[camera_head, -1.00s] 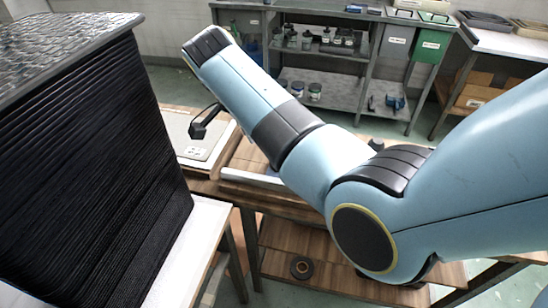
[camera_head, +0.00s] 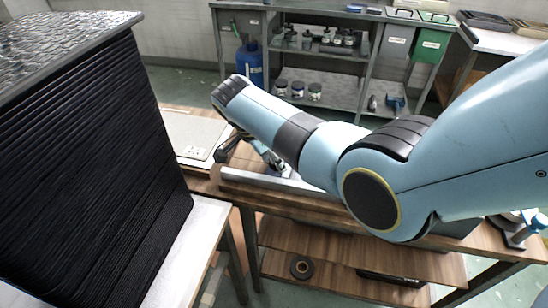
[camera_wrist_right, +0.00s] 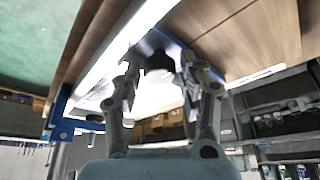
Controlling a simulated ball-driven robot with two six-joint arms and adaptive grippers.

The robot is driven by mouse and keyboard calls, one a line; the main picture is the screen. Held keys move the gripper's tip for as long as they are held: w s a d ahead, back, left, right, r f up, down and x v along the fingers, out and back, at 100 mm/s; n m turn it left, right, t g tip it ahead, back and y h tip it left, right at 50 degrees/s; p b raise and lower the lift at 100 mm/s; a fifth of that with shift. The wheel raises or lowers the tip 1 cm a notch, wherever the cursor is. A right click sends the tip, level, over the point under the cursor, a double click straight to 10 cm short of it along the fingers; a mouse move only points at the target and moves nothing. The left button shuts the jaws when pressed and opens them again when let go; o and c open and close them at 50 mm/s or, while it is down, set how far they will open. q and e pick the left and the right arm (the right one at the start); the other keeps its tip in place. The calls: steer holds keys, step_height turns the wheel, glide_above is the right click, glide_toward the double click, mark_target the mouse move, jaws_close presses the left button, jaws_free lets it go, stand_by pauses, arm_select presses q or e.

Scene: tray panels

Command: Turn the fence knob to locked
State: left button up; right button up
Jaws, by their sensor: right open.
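My right gripper (camera_head: 229,149) is partly hidden behind my right arm in the head view, low over the far wooden bench. In the right wrist view the right gripper (camera_wrist_right: 160,72) has its two fingers spread apart. A dark rounded knob (camera_wrist_right: 159,66) shows between or just beyond the fingertips, beside a blue part (camera_wrist_right: 158,42); I cannot tell whether the fingers touch it. A long pale rail (camera_wrist_right: 122,48), possibly the fence, runs next to it. In the head view a pale rail (camera_head: 262,183) lies along the bench. The knob's setting cannot be read. My left gripper is not in view.
A large black ribbed block (camera_head: 85,160) fills the left of the head view. A flat pale panel (camera_head: 192,135) lies on the bench. A grey shelf unit (camera_head: 318,90) with jars and a blue canister (camera_head: 249,63) stand behind. A dark ring (camera_head: 302,267) lies on the lower shelf.

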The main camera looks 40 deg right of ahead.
jaws_close()
stand_by(0.3)
steer(key=m+g+b, duration=0.1)
steer(key=m+b, duration=0.1)
steer(key=m, duration=0.1)
steer(key=shift+w+m, duration=0.15)
steer(key=shift+m, duration=0.25)
steer(key=m+g+y+b, duration=0.1)
steer(key=m, duration=0.2)
steer(key=shift+d+m+g+b, duration=0.1)
steer(key=shift+m+g+b, duration=0.3)
steer(key=m+y, duration=0.1)
steer(key=m, duration=0.2)
steer(key=shift+w+m+g+b, duration=0.1)
steer(key=shift+m+g+b, duration=0.2)
steer(key=shift+g+b, duration=0.1)
steer(key=shift+d+m+g+y, duration=0.15)
steer(key=shift+m+y, duration=0.3)
steer(key=shift+m, duration=0.45)
steer(key=shift+a+m+g+y, duration=0.15)
steer(key=shift+m+y, duration=0.3)
steer(key=shift+m, duration=0.45)
steer(key=shift+d, duration=0.1)
